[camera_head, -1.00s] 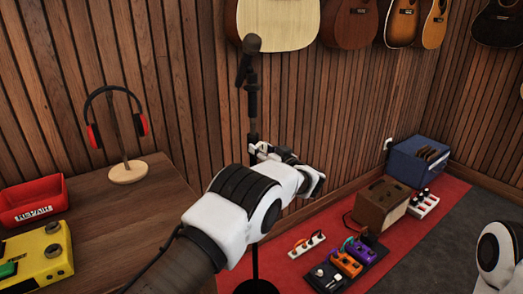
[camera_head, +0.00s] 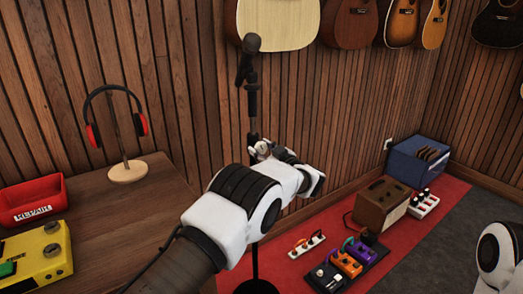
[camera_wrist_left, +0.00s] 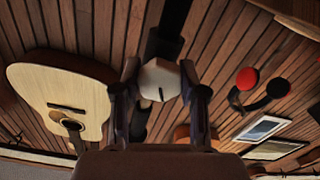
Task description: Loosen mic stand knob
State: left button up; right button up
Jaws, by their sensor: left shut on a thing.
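A black microphone stand (camera_head: 254,112) stands upright by the wooden wall, with a microphone (camera_head: 251,44) at its top. My left gripper (camera_head: 263,150) reaches the stand from the front at mid-height, and its arm hides part of the pole. In the left wrist view, a pale, faceted knob (camera_wrist_left: 160,79) with a dark line on its face sits between the two fingers of my left gripper (camera_wrist_left: 161,88). The fingers are shut on the knob from both sides. My right arm shows only as a white part at the right edge; its gripper is out of view.
A wooden table (camera_head: 130,215) at left holds headphones on a stand (camera_head: 127,172), a red bin (camera_head: 33,202) and a yellow pedal (camera_head: 35,255). A pedalboard (camera_head: 345,265), a brown amplifier (camera_head: 380,205) and a blue case (camera_head: 417,162) stand on the floor. Guitars (camera_head: 350,22) hang above.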

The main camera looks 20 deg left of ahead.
aim_at(255, 115)
pick_arm(q)
jog(key=shift+n, duration=1.2)
jog(key=o, duration=1.2)
jog(key=shift+c, duration=0.2)
notch_tip(255, 115, up, 10)
